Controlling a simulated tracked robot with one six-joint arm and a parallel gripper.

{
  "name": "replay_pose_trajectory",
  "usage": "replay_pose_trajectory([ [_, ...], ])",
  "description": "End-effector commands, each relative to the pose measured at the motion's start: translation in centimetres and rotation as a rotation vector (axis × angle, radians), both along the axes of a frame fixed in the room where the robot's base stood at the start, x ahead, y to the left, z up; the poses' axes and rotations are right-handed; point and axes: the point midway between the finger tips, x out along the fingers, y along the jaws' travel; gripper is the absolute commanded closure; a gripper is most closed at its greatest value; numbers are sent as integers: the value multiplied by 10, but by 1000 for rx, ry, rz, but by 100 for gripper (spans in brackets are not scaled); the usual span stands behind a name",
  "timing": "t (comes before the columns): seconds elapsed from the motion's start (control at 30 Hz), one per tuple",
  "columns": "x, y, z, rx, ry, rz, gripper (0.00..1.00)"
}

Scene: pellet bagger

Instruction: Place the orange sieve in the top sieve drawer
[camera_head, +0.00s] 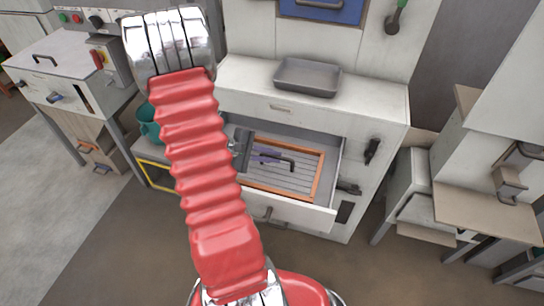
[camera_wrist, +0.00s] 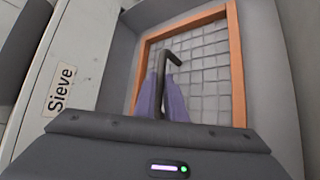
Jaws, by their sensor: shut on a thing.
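The orange sieve (camera_head: 317,177) is an orange frame around a pale grid, lying inside the open sieve drawer (camera_head: 297,212). In the wrist view the orange sieve (camera_wrist: 235,70) fills the middle, with the grey drawer wall (camera_wrist: 275,75) to its right. A label reading "Sieve" (camera_wrist: 60,90) is on a pale panel at left. My gripper (camera_head: 265,157) is inside the drawer, over the sieve. Its purple fingers (camera_wrist: 165,95) are shut on the sieve's dark bent handle (camera_wrist: 165,70). The near part of the sieve is hidden by my gripper body.
A grey tray (camera_head: 307,77) stands on the cabinet top above the drawer. A teal container (camera_head: 148,122) and a yellow frame (camera_head: 155,177) are left of the drawer. Dark handles (camera_head: 372,150) stick out on the cabinet's right side. A wooden-topped bench (camera_head: 485,212) stands at right.

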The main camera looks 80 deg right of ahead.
Motion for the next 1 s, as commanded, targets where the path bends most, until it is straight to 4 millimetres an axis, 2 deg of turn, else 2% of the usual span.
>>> replay_pose_trajectory([
  [0.23,0,0,0,-1,1,0,100],
  [0.27,0,0,-1,0,0,0,88],
  [0.5,0,0,0,0,0,0,71],
  [0.8,0,0,1,0,0,0,71],
  [1.0,11,6,9,-2,1,2,71],
])
